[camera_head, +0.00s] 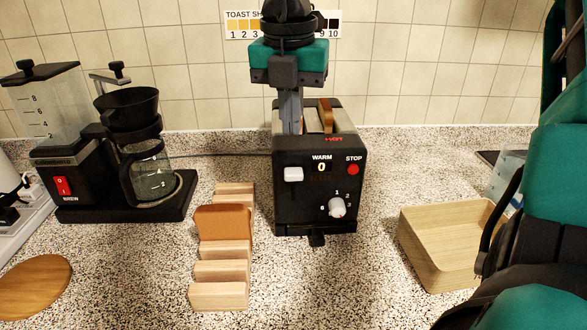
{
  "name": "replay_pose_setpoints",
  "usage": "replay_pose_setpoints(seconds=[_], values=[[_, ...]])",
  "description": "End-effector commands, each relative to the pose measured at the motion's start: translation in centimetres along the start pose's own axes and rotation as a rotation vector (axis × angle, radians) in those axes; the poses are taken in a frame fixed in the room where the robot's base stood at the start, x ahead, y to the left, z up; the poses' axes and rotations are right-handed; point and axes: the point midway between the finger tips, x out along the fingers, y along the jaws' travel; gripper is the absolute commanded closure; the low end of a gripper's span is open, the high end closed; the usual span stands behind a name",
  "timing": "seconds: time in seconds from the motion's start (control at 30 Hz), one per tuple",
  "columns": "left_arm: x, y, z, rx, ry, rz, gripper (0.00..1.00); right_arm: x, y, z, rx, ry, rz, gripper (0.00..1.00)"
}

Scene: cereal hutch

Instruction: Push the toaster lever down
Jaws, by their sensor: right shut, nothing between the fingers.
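The black toaster (316,190) stands on the counter in the middle, its control face toward me. A white block-shaped knob, which looks like the lever (293,174), sticks out at the left of that face. A brown slice of bread (326,116) stands up out of the toaster's top. My right gripper (291,128) is shut and empty, pointing down over the toaster's top left part. Its fingertips show above the lever in the picture, and I cannot tell whether they touch the toaster. They hide part of its top. My left gripper is not in view.
A wooden rack (220,270) holding a brown bread slice (223,222) stands left of the toaster. A coffee maker (125,150) is further left, with a round wooden board (35,285) in front. A wooden box (450,245) is at right, beside my arm. The tiled wall is behind.

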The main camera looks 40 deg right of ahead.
Motion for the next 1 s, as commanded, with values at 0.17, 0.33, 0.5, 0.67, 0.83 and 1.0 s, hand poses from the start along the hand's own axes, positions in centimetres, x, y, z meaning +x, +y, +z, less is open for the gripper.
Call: replay_pose_setpoints(seconds=[0.17, 0.33, 0.5, 0.67, 0.83, 1.0], values=[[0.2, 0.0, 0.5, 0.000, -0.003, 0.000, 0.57, 0.7, 0.0, 0.0, 0.000, 0.001, 0.000, 1.00], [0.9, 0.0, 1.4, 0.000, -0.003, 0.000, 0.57, 2.7, 0.0, -0.1, -0.001, 0.002, -0.001, 1.00], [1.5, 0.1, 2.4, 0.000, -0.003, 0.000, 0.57, 4.9, 0.0, -0.1, 0.000, 0.002, -0.001, 1.00], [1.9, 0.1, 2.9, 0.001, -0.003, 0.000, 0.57, 6.3, 0.0, 0.0, 0.001, 0.001, 0.000, 1.00], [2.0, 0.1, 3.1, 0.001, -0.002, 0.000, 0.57, 7.0, 0.0, 0.0, 0.001, 0.001, 0.000, 1.00], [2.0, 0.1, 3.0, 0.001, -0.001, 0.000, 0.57, 7.0, 0.0, 0.0, 0.001, 0.000, 0.001, 1.00]])
